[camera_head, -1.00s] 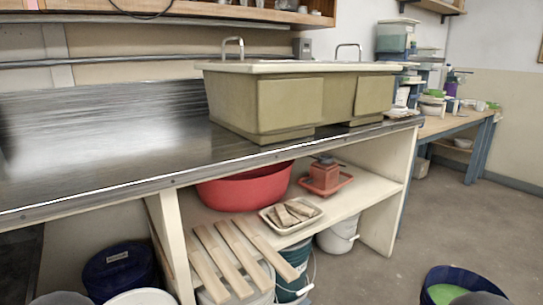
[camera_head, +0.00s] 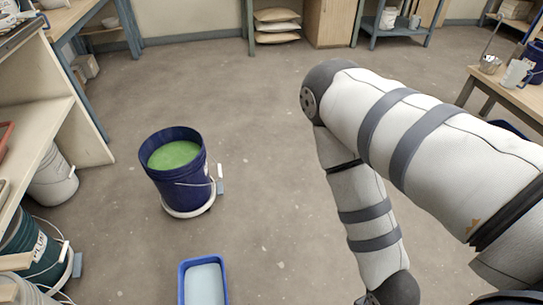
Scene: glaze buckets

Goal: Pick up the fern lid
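I cannot make out a fern lid with certainty in this view. A dark blue bucket (camera_head: 180,185) stands upright on the floor left of centre, with green glaze or a green surface (camera_head: 173,155) inside its rim. Whether that green is a lid or liquid, I cannot tell. The bucket rests on a white round base (camera_head: 188,211), and its wire handle hangs at the right side. My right arm comes in from the right and bends down to the bottom edge. Its gripper is out of view, and so is my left gripper.
A blue rectangular tub (camera_head: 184,285) with pale contents is at the bottom edge. A white bucket (camera_head: 52,185) and a teal bucket (camera_head: 30,240) stand under the left shelf. A wooden table (camera_head: 500,95) is at the right. The floor between is clear.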

